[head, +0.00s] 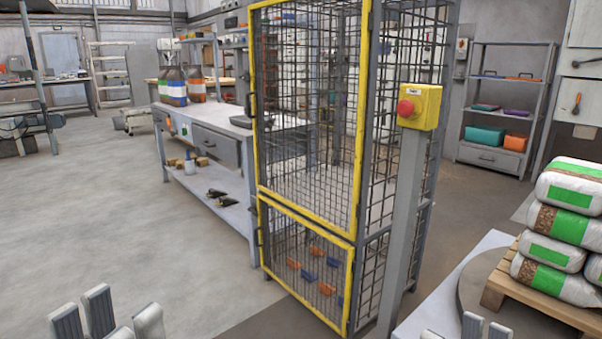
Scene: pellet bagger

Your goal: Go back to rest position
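My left gripper (110,324) shows only by its grey fingertips at the bottom left edge. The fingertips stand apart with nothing visible between them. My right gripper (455,331) shows by its fingertips at the bottom edge, right of centre, in front of the grey surface beside the pallet. Its tips are also apart, with nothing seen between them. Both are low in the view, and the arms behind them are out of frame. Neither visibly touches anything.
A yellow-framed mesh cage (308,120) stands ahead, its doors looking shut. A post carries a red emergency button (405,108). White-and-green bags (567,195) are stacked on a wooden pallet (545,308) at right. A workbench (215,138) stands behind. The left floor is open.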

